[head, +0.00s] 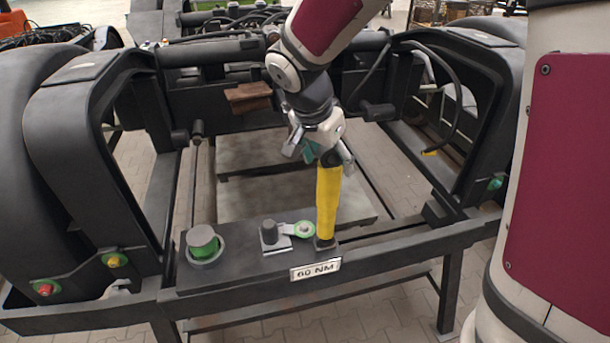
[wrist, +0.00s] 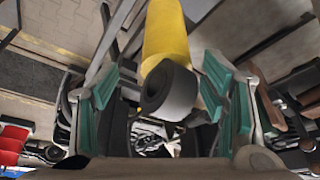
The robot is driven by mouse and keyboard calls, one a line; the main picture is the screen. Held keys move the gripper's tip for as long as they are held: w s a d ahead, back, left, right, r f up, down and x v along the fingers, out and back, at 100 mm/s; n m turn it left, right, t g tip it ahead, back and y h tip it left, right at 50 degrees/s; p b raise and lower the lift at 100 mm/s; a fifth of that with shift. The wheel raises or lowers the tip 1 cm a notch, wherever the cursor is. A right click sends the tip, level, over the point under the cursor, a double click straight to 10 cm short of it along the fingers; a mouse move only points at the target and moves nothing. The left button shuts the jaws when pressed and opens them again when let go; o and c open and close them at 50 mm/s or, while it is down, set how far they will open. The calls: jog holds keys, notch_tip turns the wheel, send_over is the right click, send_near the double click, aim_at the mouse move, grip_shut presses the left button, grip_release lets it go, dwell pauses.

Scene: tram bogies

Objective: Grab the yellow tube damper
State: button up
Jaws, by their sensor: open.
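The yellow tube damper (head: 328,202) stands nearly upright on the dark front beam (head: 390,238), its lower end in a dark foot. My gripper (head: 322,160) is at its upper end, pointing down. In the wrist view, the damper's yellow body (wrist: 164,35) and dark grey rounded end (wrist: 169,92) show between the teal pads of my open gripper (wrist: 163,85). Some space shows between the left pad and the damper. The right pad lies close beside it; I cannot tell whether they touch.
Dark frame arches stand at both sides, with a brown block (head: 248,97) behind.

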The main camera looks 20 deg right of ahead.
jog(key=shift+a+p+x, duration=0.15)
jog(key=shift+p+x, duration=0.05)
jog(key=shift+x, duration=0.95)
jog(key=shift+a+p+x, duration=0.1)
jog(key=shift+p+x, duration=0.05)
jog(key=shift+x, duration=1.05)
jog(key=shift+w, duration=0.15)
grip_shut()
